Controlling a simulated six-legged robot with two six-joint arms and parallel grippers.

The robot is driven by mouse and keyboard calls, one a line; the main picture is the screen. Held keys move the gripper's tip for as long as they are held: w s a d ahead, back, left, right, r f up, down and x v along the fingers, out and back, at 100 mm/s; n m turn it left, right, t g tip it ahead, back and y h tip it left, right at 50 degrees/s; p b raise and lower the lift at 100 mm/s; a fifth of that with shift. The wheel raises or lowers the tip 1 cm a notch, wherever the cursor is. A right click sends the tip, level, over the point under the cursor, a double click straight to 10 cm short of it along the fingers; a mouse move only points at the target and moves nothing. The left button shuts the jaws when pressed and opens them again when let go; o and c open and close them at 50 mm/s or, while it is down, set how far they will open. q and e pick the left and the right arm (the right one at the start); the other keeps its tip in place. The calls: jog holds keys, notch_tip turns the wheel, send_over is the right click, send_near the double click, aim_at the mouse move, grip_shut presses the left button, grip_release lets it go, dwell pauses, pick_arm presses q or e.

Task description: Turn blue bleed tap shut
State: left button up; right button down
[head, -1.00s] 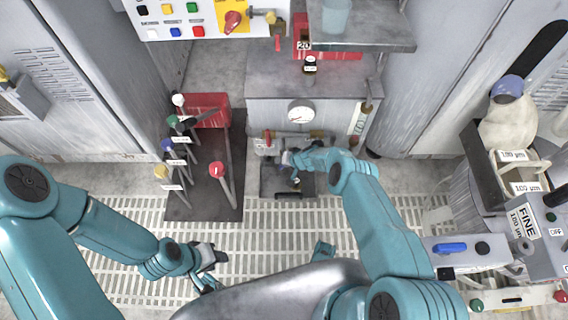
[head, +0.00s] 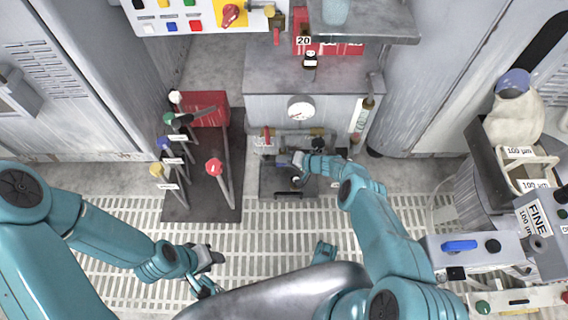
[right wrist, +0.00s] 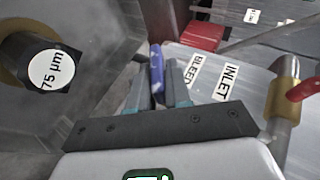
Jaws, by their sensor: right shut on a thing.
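The blue bleed tap handle (right wrist: 156,68) stands between the two fingers of my right gripper (right wrist: 157,88) in the right wrist view, beside a BLEED label (right wrist: 195,70). The fingers are shut on it. In the head view my right gripper (head: 297,166) is at the low pipework in front of the grey cabinet, and the handle is mostly hidden there. My left gripper (head: 212,268) hangs over the floor grating, away from the tap; its finger opening is too unclear to judge.
An INLET label (right wrist: 227,80) and a red-handled valve (right wrist: 303,90) are just right of the tap. A round gauge (head: 300,109) is above on the cabinet. Several coloured levers, one red-topped (head: 214,168), stand left. A 75 µm-labelled cylinder (right wrist: 50,70) is close at upper left.

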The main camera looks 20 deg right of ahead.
jog(key=shift+a, duration=0.15)
jog(key=shift+s, duration=0.1)
jog(key=c, duration=1.2)
grip_release()
jog(key=shift+f, duration=0.1)
jog(key=shift+o, duration=0.2)
